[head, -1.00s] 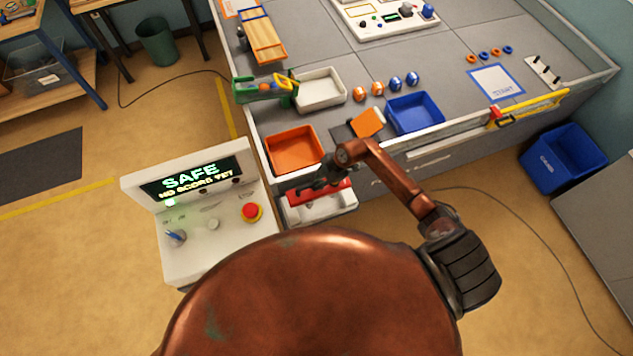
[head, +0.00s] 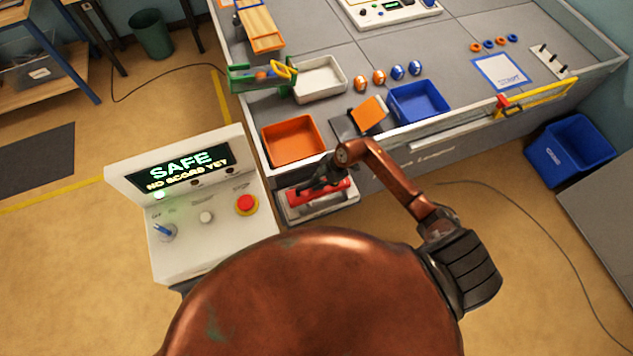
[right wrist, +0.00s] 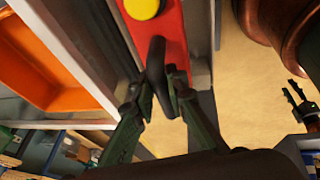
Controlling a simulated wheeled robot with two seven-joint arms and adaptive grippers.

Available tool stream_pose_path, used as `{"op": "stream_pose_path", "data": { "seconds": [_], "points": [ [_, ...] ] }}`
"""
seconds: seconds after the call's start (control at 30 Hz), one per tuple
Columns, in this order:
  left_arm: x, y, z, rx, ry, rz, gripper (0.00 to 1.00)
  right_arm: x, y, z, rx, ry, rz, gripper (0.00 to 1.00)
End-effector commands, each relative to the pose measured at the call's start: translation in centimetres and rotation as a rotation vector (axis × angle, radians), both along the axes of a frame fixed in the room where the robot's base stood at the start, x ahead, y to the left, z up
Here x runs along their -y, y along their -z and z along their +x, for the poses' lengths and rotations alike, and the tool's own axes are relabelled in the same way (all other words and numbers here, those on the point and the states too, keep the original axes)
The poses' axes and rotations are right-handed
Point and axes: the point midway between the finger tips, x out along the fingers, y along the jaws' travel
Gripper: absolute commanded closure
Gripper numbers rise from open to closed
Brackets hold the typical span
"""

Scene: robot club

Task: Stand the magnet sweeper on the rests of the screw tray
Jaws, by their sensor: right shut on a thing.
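The magnet sweeper is a red bar (head: 328,197) with a dark handle, close against the near side of the workbench. My right gripper (head: 322,183) is shut on the handle. In the right wrist view the fingers (right wrist: 168,100) close around the dark loop handle, and a yellow knob shows on the red body (right wrist: 172,22). The pale screw tray (head: 345,209) lies under the sweeper in the head view. I cannot tell whether the sweeper touches its rests. My left gripper (right wrist: 296,100) shows small at the right of the right wrist view, fingers apart and apparently empty.
An orange bin (head: 292,140) and a blue bin (head: 418,102) stand on the bench near its edge. A white control box (head: 205,215) reading SAFE stands left of the tray. A blue floor bin (head: 570,150) is at the right.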

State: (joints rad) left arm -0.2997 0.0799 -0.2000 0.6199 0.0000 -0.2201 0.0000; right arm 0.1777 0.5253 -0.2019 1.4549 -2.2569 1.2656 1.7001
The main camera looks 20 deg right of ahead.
Motion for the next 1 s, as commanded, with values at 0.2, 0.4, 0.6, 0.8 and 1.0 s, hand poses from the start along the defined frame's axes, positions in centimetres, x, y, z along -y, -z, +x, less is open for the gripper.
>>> {"op": "stream_pose_path", "data": {
  "seconds": [0.2,0.4,0.6,0.8,1.0],
  "points": [
    [0.02,0.32,0.0,0.0,0.0,0.0,0.6,-0.04,0.18,0.11,0.003,0.0,0.002,1.0],
    [0.03,0.27,0.02,0.0,0.0,0.0,0.6,-0.03,0.14,0.11,0.003,0.0,0.002,1.0],
    [0.03,-0.07,0.06,0.001,0.0,0.0,0.6,0.03,0.19,0.09,0.003,0.0,0.002,1.0],
    [0.03,-0.27,0.1,0.002,0.0,0.0,0.6,0.09,0.35,0.06,0.004,-0.001,0.002,1.0],
    [0.03,-0.23,0.09,0.001,0.0,0.0,0.6,0.08,0.4,0.06,0.003,0.0,0.002,1.0]
  ]
}}
